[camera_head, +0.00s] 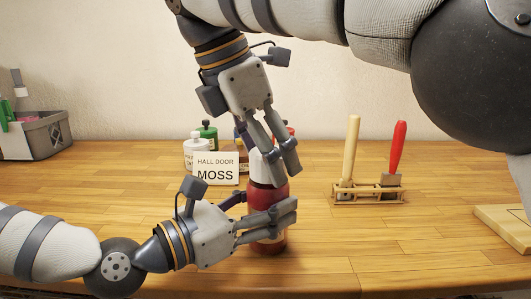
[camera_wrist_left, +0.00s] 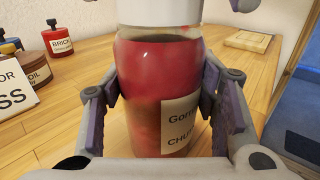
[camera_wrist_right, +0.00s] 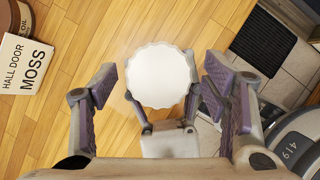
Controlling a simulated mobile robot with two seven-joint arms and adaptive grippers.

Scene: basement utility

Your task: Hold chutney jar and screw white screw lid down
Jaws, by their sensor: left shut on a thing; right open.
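The chutney jar (camera_head: 264,197), glass with red contents, stands upright on the wooden bench; its label shows in the left wrist view (camera_wrist_left: 180,122). My left gripper (camera_head: 268,219) is shut on the jar's body from the left. The white screw lid (camera_wrist_right: 158,75) sits on top of the jar, seen from above in the right wrist view; the left wrist view shows only its lower part (camera_wrist_left: 160,12). My right gripper (camera_head: 281,160) is open and points down, its fingers at either side of the lid, with gaps visible. Whether the lid's thread is engaged cannot be told.
A sign reading HALL DOOR MOSS (camera_head: 216,168) stands left of the jar, with several small bottles (camera_head: 207,135) behind it. A wooden rack (camera_head: 368,194) holds two handled tools to the right. A board (camera_head: 505,225) lies at the right edge. Bench between rack and board is clear.

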